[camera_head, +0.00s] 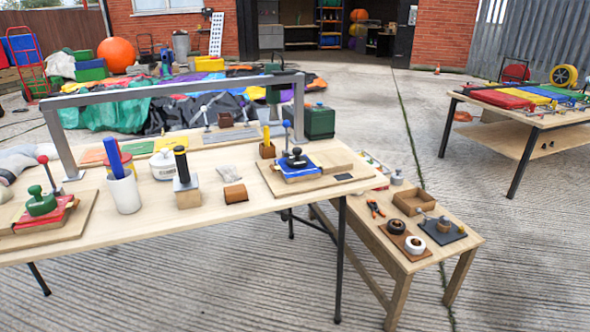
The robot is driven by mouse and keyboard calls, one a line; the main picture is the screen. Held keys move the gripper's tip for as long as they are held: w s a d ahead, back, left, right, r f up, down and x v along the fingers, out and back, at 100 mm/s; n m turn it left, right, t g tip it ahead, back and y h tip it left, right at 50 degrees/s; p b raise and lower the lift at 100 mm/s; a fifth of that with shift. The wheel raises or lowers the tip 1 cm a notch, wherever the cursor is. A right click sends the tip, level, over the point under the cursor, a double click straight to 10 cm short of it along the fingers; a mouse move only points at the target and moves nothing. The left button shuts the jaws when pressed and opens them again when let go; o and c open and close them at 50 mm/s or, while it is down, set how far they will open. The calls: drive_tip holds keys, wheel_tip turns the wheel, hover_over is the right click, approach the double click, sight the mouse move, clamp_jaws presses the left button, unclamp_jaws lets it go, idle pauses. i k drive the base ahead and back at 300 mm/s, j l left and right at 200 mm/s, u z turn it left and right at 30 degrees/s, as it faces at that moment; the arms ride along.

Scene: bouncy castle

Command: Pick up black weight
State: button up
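The black weight (295,159) is a squat dark disc with a knob on top. It sits on a folded blue piece (299,172) on a wooden board (330,180) at the right part of the long table. A lever with a blue ball (287,124) stands right behind it. A similar green weight (41,203) sits on a red piece on another board at the table's left. My gripper is not in view.
A grey metal frame (180,88) spans the long table (250,208). A white cup (124,192), a block with a black-handled tool (186,185) and a brown roll (235,193) stand left of the weight. A lower bench (400,262) stands at right. Concrete in front is clear.

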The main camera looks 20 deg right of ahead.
sight(297, 161)
drive_tip(key=l+u, duration=0.1)
drive_tip(key=u, duration=0.3)
drive_tip(key=l+u, duration=0.15)
drive_tip(key=u, duration=0.3)
drive_tip(key=l+u, duration=0.15)
drive_tip(key=u, duration=0.25)
drive_tip(key=l+u, duration=0.25)
drive_tip(key=k+l+u, duration=0.2)
drive_tip(key=l, duration=0.25)
drive_tip(key=l+u, duration=0.25)
drive_tip(key=l, duration=0.15)
drive_tip(key=k+l+u, duration=0.1)
drive_tip(key=l, duration=0.25)
drive_tip(key=k+l+u, duration=0.1)
drive_tip(key=k+l, duration=0.15)
drive_tip(key=k+l+u, duration=0.1)
drive_tip(key=l, duration=0.35)
drive_tip(key=k+l, duration=0.35)
drive_tip(key=l, duration=0.15)
drive_tip(key=k+l, duration=0.35)
drive_tip(key=l, duration=0.2)
